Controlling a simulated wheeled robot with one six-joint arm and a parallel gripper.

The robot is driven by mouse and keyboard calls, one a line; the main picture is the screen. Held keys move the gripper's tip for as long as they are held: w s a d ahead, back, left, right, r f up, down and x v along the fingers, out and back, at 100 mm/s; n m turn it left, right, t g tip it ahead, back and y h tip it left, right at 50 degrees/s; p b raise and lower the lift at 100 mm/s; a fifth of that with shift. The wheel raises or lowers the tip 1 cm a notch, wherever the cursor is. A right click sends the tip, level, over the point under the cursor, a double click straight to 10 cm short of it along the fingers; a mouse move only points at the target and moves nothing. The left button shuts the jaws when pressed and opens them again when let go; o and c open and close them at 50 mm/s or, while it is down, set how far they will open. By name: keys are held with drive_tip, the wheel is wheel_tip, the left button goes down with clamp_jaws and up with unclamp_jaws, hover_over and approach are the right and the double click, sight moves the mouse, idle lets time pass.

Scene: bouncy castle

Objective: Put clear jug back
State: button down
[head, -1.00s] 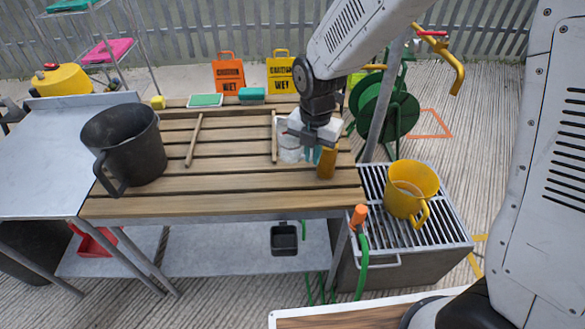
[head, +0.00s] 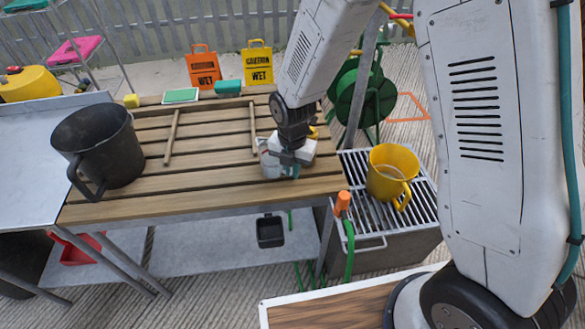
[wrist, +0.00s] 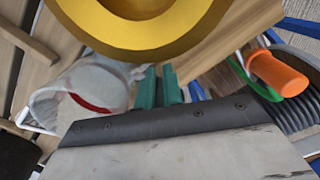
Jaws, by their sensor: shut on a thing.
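The clear jug (head: 270,160) is at the right front of the slatted wooden table (head: 150,208), just left of my fingers. It also shows in the wrist view (wrist: 85,92), with a red mark inside. My gripper (head: 292,168) is shut on the jug at its right side; its teal fingers (wrist: 158,88) hide the exact grip. I cannot tell whether the jug's base touches the slats. A yellow-amber container (head: 314,132) is mostly hidden behind my gripper; a large yellow round rim (wrist: 150,25) fills the top of the wrist view.
A black jug (head: 100,145) stands at the table's left. Two wooden strips (head: 172,138) lie across the slats, with clear table between them. A yellow jug (head: 390,172) stands on the grated drain (head: 355,205) at the right. An orange-tipped hose (head: 343,203) rises by the front right corner.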

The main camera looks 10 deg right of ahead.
drive_tip(key=shift+f, duration=0.1)
drive_tip(key=c, duration=1.5)
unclamp_jaws()
drive_tip(key=shift+c, duration=0.2)
drive_tip(key=s+d+r+m, duration=0.2)
drive_tip(key=r+m, duration=0.1)
drive_tip(key=r, duration=0.6)
drive_tip(key=s+d+r+m, duration=0.1)
drive_tip(key=d+r+m, duration=0.2)
drive_tip(key=r, duration=0.7)
drive_tip(key=s+d+r+m, duration=0.3)
drive_tip(key=s+d+m, duration=0.1)
drive_tip(key=s+m, duration=0.3)
drive_tip(key=s+d+r+m, duration=0.4)
drive_tip(key=s+m, duration=0.3)
drive_tip(key=m, duration=0.1)
drive_tip(key=s+d+r+m+t, duration=0.1)
drive_tip(key=s+d+r+m, duration=0.2)
drive_tip(key=s+m, duration=0.4)
drive_tip(key=shift+s+d+r+m, duration=0.15)
drive_tip(key=shift+d+m, duration=0.25)
drive_tip(key=shift+m, duration=0.4)
